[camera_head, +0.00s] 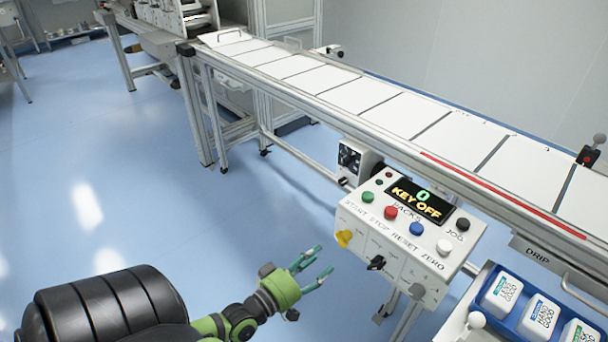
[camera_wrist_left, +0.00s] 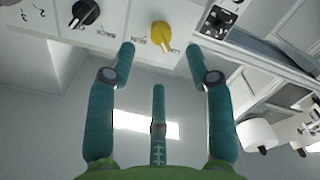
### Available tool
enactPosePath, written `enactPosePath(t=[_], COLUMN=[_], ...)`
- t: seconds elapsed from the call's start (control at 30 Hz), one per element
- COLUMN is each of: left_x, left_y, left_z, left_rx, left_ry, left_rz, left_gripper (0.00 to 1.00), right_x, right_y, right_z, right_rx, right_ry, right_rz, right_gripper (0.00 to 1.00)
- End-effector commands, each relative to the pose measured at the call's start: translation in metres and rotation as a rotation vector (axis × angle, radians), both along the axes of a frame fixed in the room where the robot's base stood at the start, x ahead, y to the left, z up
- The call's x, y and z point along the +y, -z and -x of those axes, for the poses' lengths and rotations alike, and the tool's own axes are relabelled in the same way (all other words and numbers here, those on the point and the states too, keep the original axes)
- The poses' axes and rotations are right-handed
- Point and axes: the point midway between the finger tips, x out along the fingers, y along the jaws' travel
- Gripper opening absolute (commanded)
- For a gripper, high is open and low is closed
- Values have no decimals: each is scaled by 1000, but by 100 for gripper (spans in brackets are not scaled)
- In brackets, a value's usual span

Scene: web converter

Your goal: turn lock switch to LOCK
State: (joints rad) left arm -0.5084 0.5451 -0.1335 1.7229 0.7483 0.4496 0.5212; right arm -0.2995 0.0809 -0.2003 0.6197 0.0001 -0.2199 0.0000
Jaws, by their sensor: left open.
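The white control box (camera_head: 400,232) stands beside the conveyor, with a display (camera_head: 420,200) reading "0 KEY OFF". Its front face carries a yellow knob (camera_head: 344,238) at the left and a black knob (camera_head: 376,263) to its right. Which of the two is the lock switch I cannot tell; the small labels are unreadable. My left gripper (camera_head: 325,260) is open and empty, left of the box and apart from it. In the left wrist view the yellow knob (camera_wrist_left: 162,37) appears between and beyond the fingertips (camera_wrist_left: 160,56), with the black knob (camera_wrist_left: 86,12) at upper left.
Several coloured buttons, among them a red one (camera_head: 390,212), sit on the box top. The conveyor (camera_head: 400,115) runs behind it. A blue tray (camera_head: 478,309) with white packs is at lower right. The blue floor (camera_head: 130,180) at left is clear.

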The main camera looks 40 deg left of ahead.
Motion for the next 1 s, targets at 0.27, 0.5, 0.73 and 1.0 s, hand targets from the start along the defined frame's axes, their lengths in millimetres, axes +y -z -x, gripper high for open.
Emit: enactPosePath(t=[0.27, 0.5, 0.73, 1.0], left_x=[3, 3, 3, 4], left_y=[0, 0, 0, 10], left_z=[36, 40, 40, 41], left_rx=[1, 0, 0, 24], left_ry=[0, 0, 0, -4], left_rz=[0, 0, 0, -21], left_gripper=[53, 53, 53, 53], right_x=[1, 1, 1, 1], right_y=[0, 0, 0, -1], right_z=[0, 0, 0, 0], right_rx=[0, 0, 0, 0], right_ry=[1, 1, 1, 1], right_rz=[-1, -1, -1, -1], right_gripper=[40, 40, 40, 40])
